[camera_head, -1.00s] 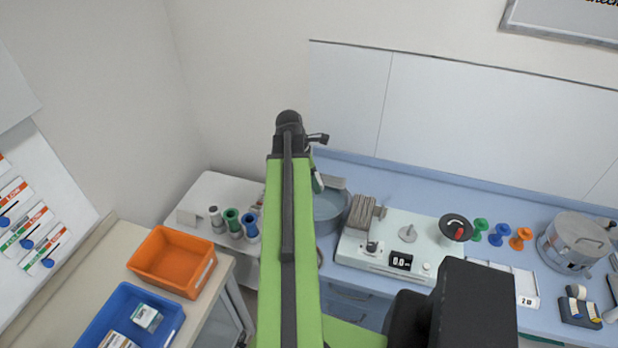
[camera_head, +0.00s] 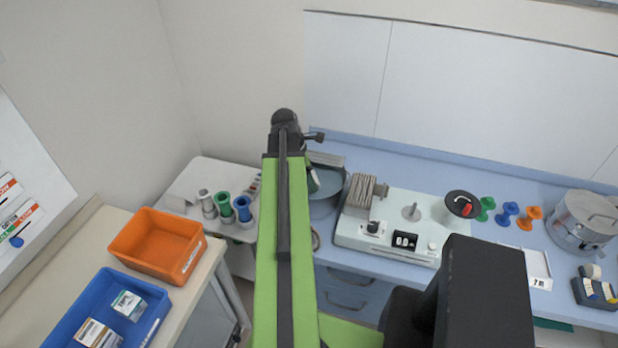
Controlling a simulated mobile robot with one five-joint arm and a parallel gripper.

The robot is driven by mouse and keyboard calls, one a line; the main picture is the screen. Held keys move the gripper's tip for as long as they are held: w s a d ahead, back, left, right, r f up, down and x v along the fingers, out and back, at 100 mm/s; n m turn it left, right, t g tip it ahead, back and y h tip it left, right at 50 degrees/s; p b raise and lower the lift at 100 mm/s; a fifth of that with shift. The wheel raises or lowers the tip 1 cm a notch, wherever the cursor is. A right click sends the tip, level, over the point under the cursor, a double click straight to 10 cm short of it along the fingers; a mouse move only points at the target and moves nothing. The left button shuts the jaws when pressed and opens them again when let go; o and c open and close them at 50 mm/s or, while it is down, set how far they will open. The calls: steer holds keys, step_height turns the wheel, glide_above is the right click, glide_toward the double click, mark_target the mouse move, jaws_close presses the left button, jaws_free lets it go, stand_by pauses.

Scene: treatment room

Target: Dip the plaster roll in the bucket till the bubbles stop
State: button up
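A grey round basin, which looks like the bucket (camera_head: 326,196), stands at the left end of the blue counter. My green arm covers its left side. My arm reaches away over the counter's left end, and its black wrist end stands above and beside the basin. The fingers of my gripper are hidden behind the arm. A small dark and pale piece (camera_head: 313,180) shows just right of the arm, over the basin; I cannot tell whether it is part of my gripper or something held. I cannot make out a plaster roll for certain, nor any water or bubbles.
A white device (camera_head: 385,236) stands right of the basin, with a steel pot (camera_head: 583,222) farther right. Several coloured spools stand on a white side table (camera_head: 190,187). Orange (camera_head: 157,243) and blue (camera_head: 83,300) bins sit at lower left. The wall is close behind.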

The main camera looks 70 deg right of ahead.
step_height(320, 180, down, 7)
steer(key=b, duration=0.6)
steer(key=shift+r, duration=0.1)
stand_by(3.5)
stand_by(1.1)
step_height(320, 180, up, 17)
steer(key=p, duration=1.7)
